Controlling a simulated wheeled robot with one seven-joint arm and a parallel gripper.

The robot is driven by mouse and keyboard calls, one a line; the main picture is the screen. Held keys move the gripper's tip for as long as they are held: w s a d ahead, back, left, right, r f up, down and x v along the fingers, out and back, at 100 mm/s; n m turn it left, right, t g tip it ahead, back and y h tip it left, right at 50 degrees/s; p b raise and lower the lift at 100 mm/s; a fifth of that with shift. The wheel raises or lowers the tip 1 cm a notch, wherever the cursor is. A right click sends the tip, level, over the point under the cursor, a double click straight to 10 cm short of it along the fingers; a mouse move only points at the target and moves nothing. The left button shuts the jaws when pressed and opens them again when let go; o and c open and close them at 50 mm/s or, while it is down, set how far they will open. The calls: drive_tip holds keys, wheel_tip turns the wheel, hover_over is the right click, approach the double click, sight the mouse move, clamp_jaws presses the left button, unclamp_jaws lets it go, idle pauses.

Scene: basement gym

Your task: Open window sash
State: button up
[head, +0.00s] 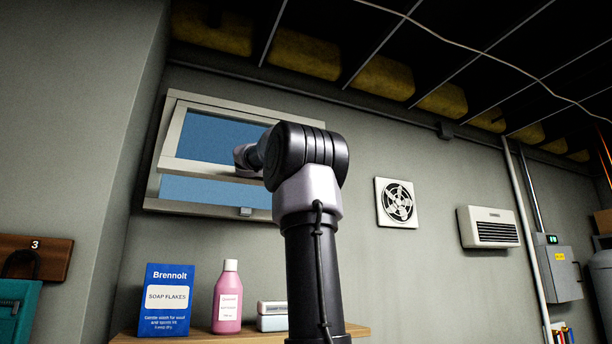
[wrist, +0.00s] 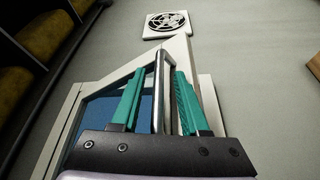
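The window sash (head: 210,168) is a pale framed pane in the wall at upper left in the head view. Its lower rail stands out from the window frame (head: 165,150), with a strip of blue showing below it. A small grey catch (head: 246,211) sits on the frame's bottom rail. In the wrist view, my gripper (wrist: 157,72) has its two teal fingers on either side of a thin silver bar (wrist: 158,100) at the window. Gaps show between the fingers and the bar, so the gripper looks open around it. My arm hides the window's right part in the head view.
A wall fan (head: 397,203) and a heater (head: 489,227) are to the right.

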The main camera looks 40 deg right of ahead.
drive_tip(key=s+a, duration=0.1)
drive_tip(key=a, duration=0.9)
drive_tip(key=shift+a+f, duration=0.35)
drive_tip(key=shift+f, duration=0.1)
drive_tip(key=shift+s, duration=0.1)
drive_tip(key=s+a+f+n+t+y, duration=0.15)
drive_tip(key=f+y, duration=0.35)
drive_tip(key=f, duration=0.7)
drive_tip(key=s+a+f+n+t+y, duration=0.1)
drive_tip(key=s+a+f+t+y, duration=0.3)
drive_tip(key=f, duration=0.8)
drive_tip(key=s+a+f+m+y, duration=0.2)
drive_tip(key=s+a+f+y, duration=0.3)
drive_tip(key=a+f, duration=0.4)
drive_tip(key=s+a+f+m+y, duration=0.3)
drive_tip(key=s+a+f+y, duration=0.2)
drive_tip(key=a+f, duration=0.5)
wheel_tip(320, 180, down, 2)
drive_tip(key=shift+s+a+m+g+y, duration=0.15)
drive_tip(key=shift+s+m+g+y, duration=0.2)
drive_tip(key=shift+y, duration=0.55)
